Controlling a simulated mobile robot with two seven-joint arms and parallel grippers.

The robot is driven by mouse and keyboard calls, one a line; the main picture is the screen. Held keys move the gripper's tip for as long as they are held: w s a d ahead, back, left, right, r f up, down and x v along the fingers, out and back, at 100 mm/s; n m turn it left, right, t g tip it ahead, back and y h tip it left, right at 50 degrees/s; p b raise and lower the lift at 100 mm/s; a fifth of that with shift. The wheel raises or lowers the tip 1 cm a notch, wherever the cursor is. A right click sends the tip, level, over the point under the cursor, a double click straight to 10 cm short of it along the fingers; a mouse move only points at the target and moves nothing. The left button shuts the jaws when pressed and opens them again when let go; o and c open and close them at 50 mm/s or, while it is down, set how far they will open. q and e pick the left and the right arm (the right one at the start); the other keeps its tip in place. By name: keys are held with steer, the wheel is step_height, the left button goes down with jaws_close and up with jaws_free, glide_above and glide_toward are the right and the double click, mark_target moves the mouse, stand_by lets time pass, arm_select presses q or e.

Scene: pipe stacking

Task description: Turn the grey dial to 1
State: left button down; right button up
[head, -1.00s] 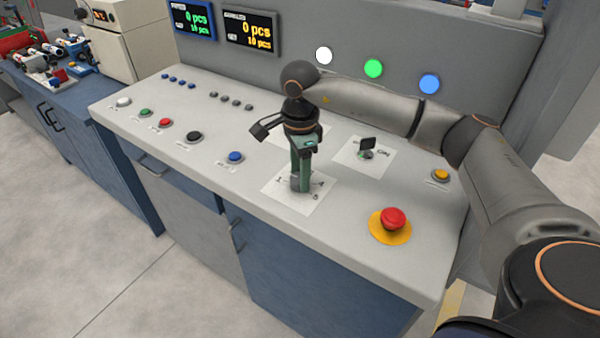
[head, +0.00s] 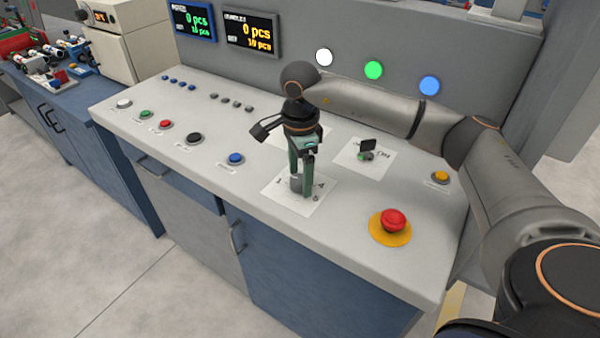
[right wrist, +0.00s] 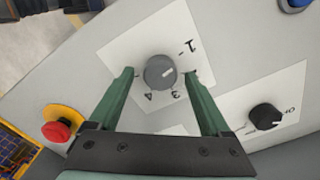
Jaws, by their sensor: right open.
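The grey dial (head: 296,184) stands on a white label plate on the sloping console, and in the right wrist view the dial (right wrist: 160,71) shows from above. Numbers 1, 3 and 4 are readable around it. A light mark on its top points toward the right finger, between 1 and 3. My right gripper (head: 301,174) points down over the dial, and its open fingers (right wrist: 160,74) lie on either side of it with gaps in the wrist view. The dial's lower edge is partly hidden in the head view. My left gripper is not in view.
A black switch (head: 367,147) on its own plate stands right of the dial. A red emergency button (head: 393,219) on a yellow base is at front right. A blue button (head: 236,158) is to the left. Two displays (head: 250,32) hang behind.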

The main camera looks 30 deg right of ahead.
mark_target(300, 179)
step_height(300, 179, up, 12)
steer(key=shift+r, duration=0.2)
stand_by(0.7)
